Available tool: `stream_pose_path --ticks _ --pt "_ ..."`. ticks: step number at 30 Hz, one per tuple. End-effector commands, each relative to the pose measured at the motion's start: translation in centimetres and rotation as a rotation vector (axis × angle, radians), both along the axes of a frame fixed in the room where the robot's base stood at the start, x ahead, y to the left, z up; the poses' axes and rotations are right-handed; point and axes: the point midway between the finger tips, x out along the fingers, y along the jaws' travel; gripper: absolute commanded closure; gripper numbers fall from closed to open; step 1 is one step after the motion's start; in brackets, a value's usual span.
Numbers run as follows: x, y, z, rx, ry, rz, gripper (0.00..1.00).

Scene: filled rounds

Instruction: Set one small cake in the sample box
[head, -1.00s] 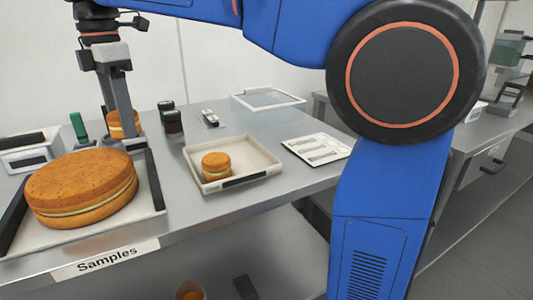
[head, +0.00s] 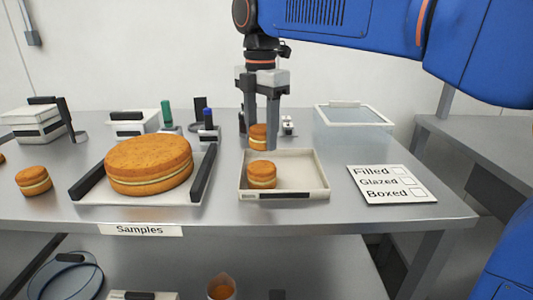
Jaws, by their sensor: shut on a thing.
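My gripper (head: 259,146) points down and is shut on a small cake (head: 258,131), an orange-brown round with a pale filling band. It is over the back edge of a shallow cream tray (head: 310,188); I cannot tell how high. Another small cake (head: 262,170) sits in the front left of that tray. A third small cake (head: 33,182) stands on the bench at the left. A clear box with a white rim (head: 352,128) stands behind and right of the tray.
A large filled cake (head: 148,165) sits on a white tray with black side handles, above a "Samples" label (head: 140,230). A checklist card (head: 391,184) lies right of the cream tray. Bottles (head: 208,122) and a white box (head: 32,124) stand at the back.

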Motion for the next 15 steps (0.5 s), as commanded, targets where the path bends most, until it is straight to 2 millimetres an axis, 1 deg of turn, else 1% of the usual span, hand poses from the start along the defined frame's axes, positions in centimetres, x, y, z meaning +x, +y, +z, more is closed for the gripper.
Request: stream_pose_path --ticks 5,8,12,15 --pt "0.0 0.0 -1.0 0.000 0.000 -0.001 0.62" --pt "0.0 0.0 -2.0 -0.001 0.002 -0.001 0.62" --pt "0.0 0.0 -3.9 -0.001 0.002 -0.001 0.62" --pt "0.0 0.0 -4.7 0.000 0.000 -0.001 0.62"
